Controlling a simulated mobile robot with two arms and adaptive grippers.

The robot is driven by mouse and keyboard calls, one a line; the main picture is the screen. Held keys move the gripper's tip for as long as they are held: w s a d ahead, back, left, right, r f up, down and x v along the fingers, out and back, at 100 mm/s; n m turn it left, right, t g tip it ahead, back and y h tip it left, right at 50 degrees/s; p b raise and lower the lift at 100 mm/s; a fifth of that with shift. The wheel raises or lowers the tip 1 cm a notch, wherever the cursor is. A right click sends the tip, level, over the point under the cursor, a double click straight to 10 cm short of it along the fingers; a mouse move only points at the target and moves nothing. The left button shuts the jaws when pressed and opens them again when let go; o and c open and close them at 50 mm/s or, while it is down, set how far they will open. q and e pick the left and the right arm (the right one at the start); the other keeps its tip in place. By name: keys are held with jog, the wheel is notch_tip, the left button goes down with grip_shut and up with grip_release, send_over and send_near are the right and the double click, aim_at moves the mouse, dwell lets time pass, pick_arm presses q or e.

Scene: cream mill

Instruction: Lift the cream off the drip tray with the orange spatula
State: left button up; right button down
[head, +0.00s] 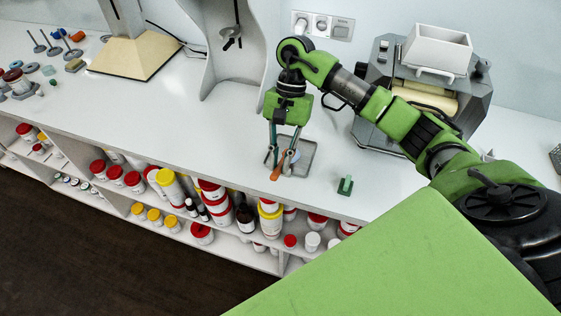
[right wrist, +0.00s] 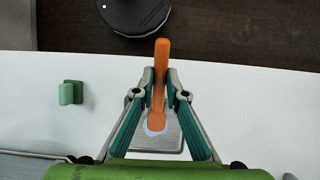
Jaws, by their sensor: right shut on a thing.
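My right gripper (head: 272,158) points down over the front part of the worktop, beside the drip tray. It is shut on the orange spatula (head: 276,173), which also shows upright between the fingertips in the right wrist view (right wrist: 160,75). The lower end of the spatula overlaps the cream (right wrist: 153,131), a pale bluish-white patch. I cannot tell whether they touch. The grey drip tray (head: 306,158) lies flat on the worktop and is partly hidden by the fingers; its edge also shows in the right wrist view (right wrist: 172,148). My left gripper is out of view.
A green block (head: 346,185) stands right of the tray near the worktop's front edge. The grey mill (head: 385,75) with a white hopper (head: 437,50) stands behind my right arm. Shelves below hold several jars (head: 212,205).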

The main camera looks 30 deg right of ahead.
aim_at(271, 174)
jog(key=shift+r+p, duration=0.45)
jog(key=shift+r, duration=1.7)
jog(key=a+n, duration=0.1)
jog(key=s+a+n+h+b, duration=0.1)
jog(key=s+a+n+g+b, duration=0.1)
jog(key=a+n, duration=0.1)
jog(key=shift+s+r, duration=0.2)
jog(key=shift+r, duration=0.15)
jog(key=s+a+n+h+b, duration=0.1)
jog(key=s+a+n+h, duration=0.1)
jog(key=s+n, duration=0.3)
jog(key=shift+s+n+g+h+b, duration=0.3)
jog(key=shift+s+n+b, duration=0.1)
jog(key=shift+s, duration=0.15)
